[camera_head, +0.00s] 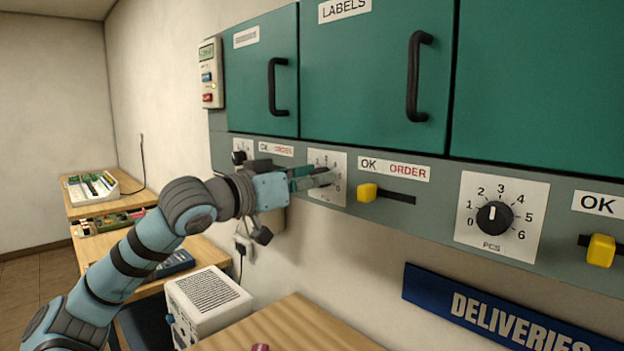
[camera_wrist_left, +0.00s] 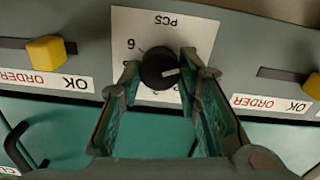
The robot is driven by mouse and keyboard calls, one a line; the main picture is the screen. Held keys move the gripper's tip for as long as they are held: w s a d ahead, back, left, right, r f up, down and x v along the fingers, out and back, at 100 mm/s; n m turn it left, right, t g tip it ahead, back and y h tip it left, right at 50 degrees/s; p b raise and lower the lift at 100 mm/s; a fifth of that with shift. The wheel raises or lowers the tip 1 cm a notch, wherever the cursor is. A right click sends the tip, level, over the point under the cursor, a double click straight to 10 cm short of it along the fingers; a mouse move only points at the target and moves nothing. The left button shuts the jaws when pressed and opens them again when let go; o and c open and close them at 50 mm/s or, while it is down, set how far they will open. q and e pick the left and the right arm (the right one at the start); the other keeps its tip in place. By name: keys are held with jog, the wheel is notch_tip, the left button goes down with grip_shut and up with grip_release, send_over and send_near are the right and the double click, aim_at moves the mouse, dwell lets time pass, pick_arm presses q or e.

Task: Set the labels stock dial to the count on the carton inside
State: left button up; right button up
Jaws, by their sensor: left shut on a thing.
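The labels cabinet (camera_head: 375,75) has a shut green door with a black handle (camera_head: 417,75), so no carton inside shows. Below it is a white dial plate (camera_head: 328,159), partly covered by my left gripper (camera_head: 325,178). In the left wrist view, upside down, the black dial knob (camera_wrist_left: 158,68) sits between the fingertips of my left gripper (camera_wrist_left: 160,75), which is shut on it. The knob's white mark points right in that view. A 6 shows on the plate there; fingers hide most other numbers. My right gripper is not in view.
A yellow slider (camera_head: 367,192) under an OK/ORDER label is right of the dial. Another dial (camera_head: 494,214) and yellow slider (camera_head: 600,250) are farther right. A blue DELIVERIES sign (camera_head: 500,310) is below. A white box (camera_head: 207,300) stands low beside my left arm.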

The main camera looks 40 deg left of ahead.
pick_arm(q)
jog(key=m, duration=0.8)
jog(key=shift+m+b, duration=0.3)
jog(key=shift+s+r+m, duration=0.15)
jog(key=shift+r+m, duration=0.35)
jog(key=shift+m, duration=0.5)
jog(key=shift+o, duration=0.3)
jog(key=shift+d+r, duration=0.2)
jog(key=shift+r, duration=0.05)
jog(key=shift+d+r+m, duration=0.15)
jog(key=shift+d+m, duration=0.15)
jog(key=shift+d, duration=0.15)
grip_shut()
jog(key=shift+f, duration=0.25)
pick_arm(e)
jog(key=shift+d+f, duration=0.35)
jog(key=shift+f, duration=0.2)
